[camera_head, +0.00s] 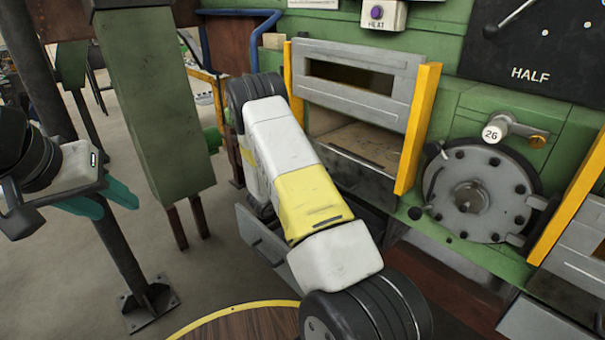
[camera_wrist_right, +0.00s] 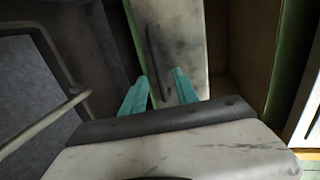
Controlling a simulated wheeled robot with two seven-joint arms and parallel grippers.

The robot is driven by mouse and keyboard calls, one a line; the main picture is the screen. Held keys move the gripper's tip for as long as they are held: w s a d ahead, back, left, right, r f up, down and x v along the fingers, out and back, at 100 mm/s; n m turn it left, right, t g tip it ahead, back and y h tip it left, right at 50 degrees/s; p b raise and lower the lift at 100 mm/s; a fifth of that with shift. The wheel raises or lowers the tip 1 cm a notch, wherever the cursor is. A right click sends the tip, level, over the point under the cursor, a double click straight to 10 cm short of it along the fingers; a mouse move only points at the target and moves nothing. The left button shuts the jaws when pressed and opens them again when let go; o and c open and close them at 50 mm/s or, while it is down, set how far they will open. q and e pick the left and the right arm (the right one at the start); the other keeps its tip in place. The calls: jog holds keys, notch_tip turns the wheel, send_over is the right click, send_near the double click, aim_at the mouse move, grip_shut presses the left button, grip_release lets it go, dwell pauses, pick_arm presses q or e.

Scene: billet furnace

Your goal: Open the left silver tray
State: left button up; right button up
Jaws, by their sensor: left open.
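The left silver tray (camera_head: 262,246) is a low grey metal front below the furnace opening, partly hidden behind my right arm. In the right wrist view, a pale metal panel (camera_wrist_right: 190,40) carries a dark bar handle (camera_wrist_right: 158,55). My right gripper (camera_wrist_right: 160,92) has its two teal fingers apart, one on each side of the handle's near end; I cannot tell whether they touch it. The right gripper is hidden in the head view. My left gripper (camera_head: 103,200) is open and empty at the far left, away from the furnace.
The furnace door frame (camera_head: 350,80) stands between yellow posts (camera_head: 418,125). A round hatch (camera_head: 480,192) is at right. A green post (camera_head: 155,105) and a dark pole (camera_head: 110,235) stand at left. A round wooden surface with a yellow rim (camera_head: 235,305) lies at bottom.

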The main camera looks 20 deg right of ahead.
aim_at(334, 181)
jog(key=shift+h, duration=0.3)
jog(key=x, duration=0.7)
jog(key=shift+s+d+f, duration=0.15)
jog(key=shift+d+f, duration=0.2)
jog(key=shift+f, duration=0.05)
grip_shut()
dwell(0.9)
